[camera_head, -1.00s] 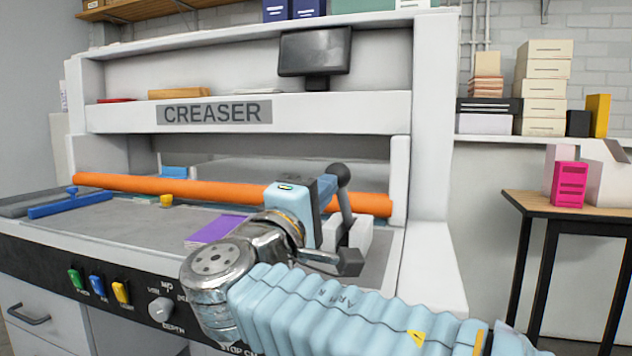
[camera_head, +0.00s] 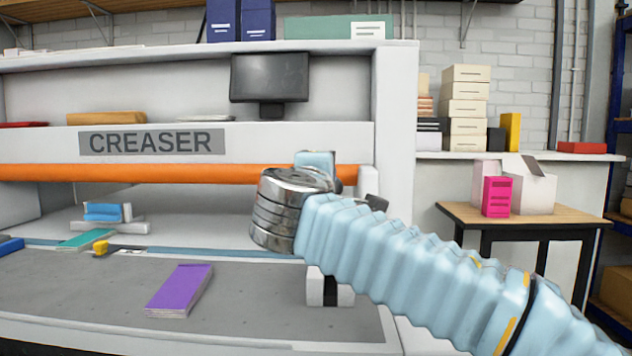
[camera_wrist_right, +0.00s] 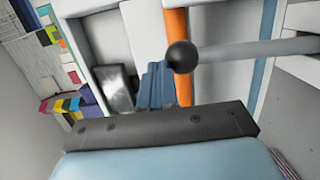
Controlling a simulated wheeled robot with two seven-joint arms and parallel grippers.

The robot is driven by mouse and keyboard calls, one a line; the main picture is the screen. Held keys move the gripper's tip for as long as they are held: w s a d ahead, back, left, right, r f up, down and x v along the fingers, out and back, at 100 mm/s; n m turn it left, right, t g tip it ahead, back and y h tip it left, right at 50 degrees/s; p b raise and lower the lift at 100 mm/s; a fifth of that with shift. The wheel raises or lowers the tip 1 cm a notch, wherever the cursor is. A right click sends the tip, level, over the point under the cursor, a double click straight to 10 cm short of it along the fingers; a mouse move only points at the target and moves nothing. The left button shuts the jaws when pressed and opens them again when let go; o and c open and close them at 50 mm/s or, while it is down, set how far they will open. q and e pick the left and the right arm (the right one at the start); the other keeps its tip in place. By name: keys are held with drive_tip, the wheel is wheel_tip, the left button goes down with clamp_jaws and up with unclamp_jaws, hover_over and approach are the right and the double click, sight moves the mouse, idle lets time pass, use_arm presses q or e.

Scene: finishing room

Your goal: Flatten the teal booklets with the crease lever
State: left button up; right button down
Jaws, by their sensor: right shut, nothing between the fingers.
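A teal booklet (camera_head: 85,240) lies on the creaser bed at the left, behind a yellow block (camera_head: 101,248). The orange bar (camera_head: 150,173) is up, clear of the bed. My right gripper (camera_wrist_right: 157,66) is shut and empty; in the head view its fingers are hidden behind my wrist. The crease lever's black knob (camera_wrist_right: 181,56) and grey rod are just beside the fingertips in the right wrist view, not gripped. Whether they touch is unclear. In the head view my arm hides most of the lever above its white mount (camera_head: 316,288). My left gripper is out of view.
A purple booklet (camera_head: 180,290) lies in front on the grey bed (camera_head: 240,290). A blue item (camera_head: 103,212) rests on a grey support behind the teal booklet. A wooden side table (camera_head: 560,218) with a pink box (camera_head: 496,196) stands at the right. The front bed is mostly clear.

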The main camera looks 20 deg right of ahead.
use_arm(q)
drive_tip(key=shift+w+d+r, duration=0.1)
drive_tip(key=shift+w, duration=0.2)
use_arm(e)
drive_tip(key=shift+x, duration=0.75)
drive_tip(key=shift+w+a, duration=0.1)
